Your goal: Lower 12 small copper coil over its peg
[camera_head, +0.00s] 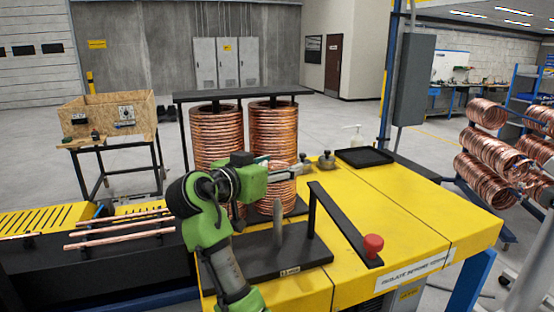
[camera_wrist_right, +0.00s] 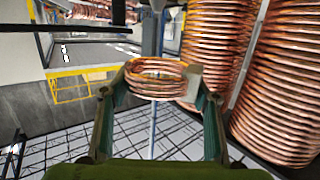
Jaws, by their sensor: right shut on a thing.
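My right gripper (camera_head: 284,171) is shut on a small copper coil (camera_wrist_right: 157,78), which shows between its two fingertips in the right wrist view. In the head view the held coil is hard to make out against the large coils behind it. A grey peg (camera_head: 278,222) with a tapered tip stands upright on a black base plate (camera_head: 256,262) on the yellow table. The gripper is above the peg's tip in the picture, apart from it; I cannot tell whether the coil is centred over it. My left gripper is not in view.
Two tall stacks of copper coil (camera_head: 217,135) (camera_head: 273,125) stand close behind the gripper. A black lever (camera_head: 340,222) with a red knob (camera_head: 373,245) is right of the peg. Copper rods (camera_head: 118,240) lie at left. The yellow table's right side (camera_head: 420,215) is clear.

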